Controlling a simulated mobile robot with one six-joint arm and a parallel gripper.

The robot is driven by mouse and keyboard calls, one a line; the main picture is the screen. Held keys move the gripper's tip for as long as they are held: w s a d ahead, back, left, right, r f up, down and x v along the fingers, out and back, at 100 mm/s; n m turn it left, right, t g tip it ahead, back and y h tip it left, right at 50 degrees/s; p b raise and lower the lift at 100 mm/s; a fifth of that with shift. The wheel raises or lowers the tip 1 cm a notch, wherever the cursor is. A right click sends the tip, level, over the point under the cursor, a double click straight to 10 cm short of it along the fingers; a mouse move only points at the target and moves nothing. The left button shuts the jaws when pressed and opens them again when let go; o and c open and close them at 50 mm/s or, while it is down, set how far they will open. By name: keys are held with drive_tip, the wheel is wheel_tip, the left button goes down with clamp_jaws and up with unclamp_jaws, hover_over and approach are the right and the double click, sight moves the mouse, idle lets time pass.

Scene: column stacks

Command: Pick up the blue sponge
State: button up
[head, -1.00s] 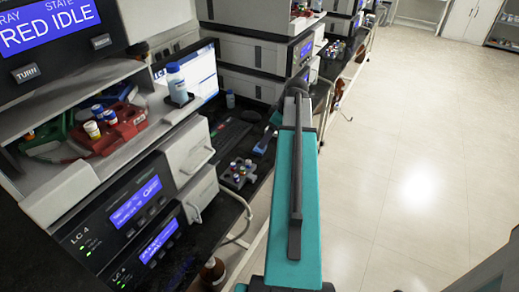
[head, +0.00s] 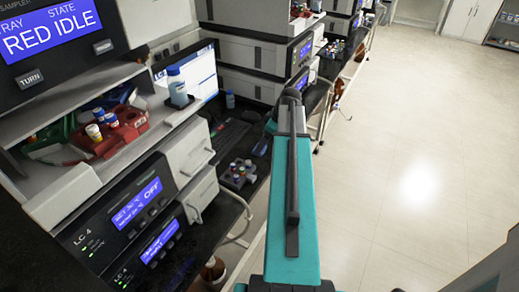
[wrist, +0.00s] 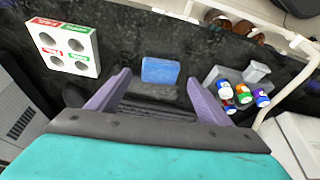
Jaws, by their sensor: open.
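The blue sponge (wrist: 160,70) lies on the dark bench top in the wrist view, just beyond and between the fingertips of my gripper (wrist: 158,78). My gripper is open, with one purple-grey finger to each side of the sponge's line and nothing held between them. I cannot tell from this view how high the fingers are above the bench.
In the wrist view, a white holder with round holes (wrist: 64,48) lies left of the sponge. A grey rack with several coloured-cap vials (wrist: 238,90) stands to the right, near the bench edge. The rack also shows in the head view (head: 238,173), beside stacked instruments.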

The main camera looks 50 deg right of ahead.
drive_tip(key=shift+x, duration=1.45)
drive_tip(key=c, duration=1.1)
drive_tip(key=shift+r, duration=0.2)
drive_tip(key=shift+r, duration=1.3)
drive_tip(key=shift+s+r+b, duration=0.2)
drive_tip(key=shift+r+b, duration=0.1)
drive_tip(key=shift+b, duration=0.1)
drive_tip(key=s+d+b, duration=0.1)
drive_tip(key=s, duration=0.4)
drive_tip(key=s+d+r+b, duration=0.1)
drive_tip(key=s, duration=0.4)
drive_tip(key=s+d, duration=0.1)
drive_tip(key=s, duration=0.4)
drive_tip(key=shift+s+r+b, duration=0.15)
drive_tip(key=shift+r+b, duration=0.1)
drive_tip(key=shift+b, duration=0.15)
